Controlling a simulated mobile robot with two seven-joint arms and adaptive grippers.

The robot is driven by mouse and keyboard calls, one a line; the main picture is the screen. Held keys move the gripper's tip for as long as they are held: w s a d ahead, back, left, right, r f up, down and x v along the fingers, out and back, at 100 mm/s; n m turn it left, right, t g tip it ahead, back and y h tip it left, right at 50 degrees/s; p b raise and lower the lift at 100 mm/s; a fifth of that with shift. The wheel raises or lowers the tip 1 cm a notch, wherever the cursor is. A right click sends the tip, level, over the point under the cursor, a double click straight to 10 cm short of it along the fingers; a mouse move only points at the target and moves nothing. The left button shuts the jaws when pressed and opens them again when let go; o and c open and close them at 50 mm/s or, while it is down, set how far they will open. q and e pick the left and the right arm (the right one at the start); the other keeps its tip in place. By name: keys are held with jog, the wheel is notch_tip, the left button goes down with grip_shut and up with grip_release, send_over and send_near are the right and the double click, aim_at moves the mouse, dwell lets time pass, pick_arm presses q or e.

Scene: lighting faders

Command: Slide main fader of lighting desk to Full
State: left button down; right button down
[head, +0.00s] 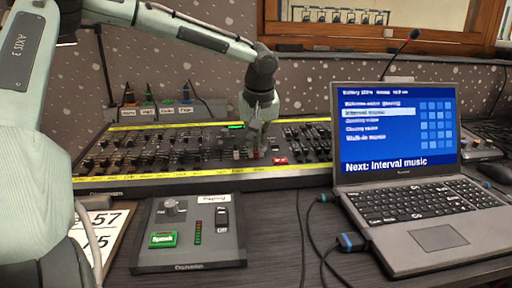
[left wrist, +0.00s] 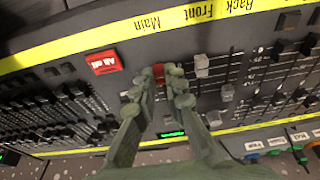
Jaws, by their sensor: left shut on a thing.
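The lighting desk (head: 300,178) is a long dark panel with rows of faders and yellow label strips. The main fader (left wrist: 158,71) has a red cap and sits in line with the label "Main", toward the near edge of the desk. My left gripper (left wrist: 166,80) is shut on this cap, with one finger on each side; it points down onto the desk in the head view (head: 257,148). The fingers hide part of the cap and most of its slot. My right gripper is in neither view.
A red "All off" button (left wrist: 103,62) lies beside the main fader. Grey-capped faders (left wrist: 201,63) stand close on the other side. A laptop (head: 400,150) stands at the right. A small control box (head: 190,250) with a green button sits in front of the desk.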

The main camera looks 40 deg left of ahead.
pick_arm(q)
jog(key=shift+w+a+r+p, duration=0.15)
jog(key=shift+w+a+p, duration=0.55)
jog(key=shift+a, duration=0.15)
jog(key=shift+w+a+r+p, duration=0.15)
jog(key=shift+w+a+p, duration=0.5)
jog(key=shift+a, duration=0.15)
jog(key=shift+w+a+p, duration=0.45)
jog(key=shift+w+a, duration=0.05)
jog(key=shift+a, duration=0.15)
jog(key=c, duration=1.8)
grip_release()
jog(key=shift+c, duration=0.2)
jog(key=shift+r+p, duration=1.1)
jog(key=shift+r, duration=0.2)
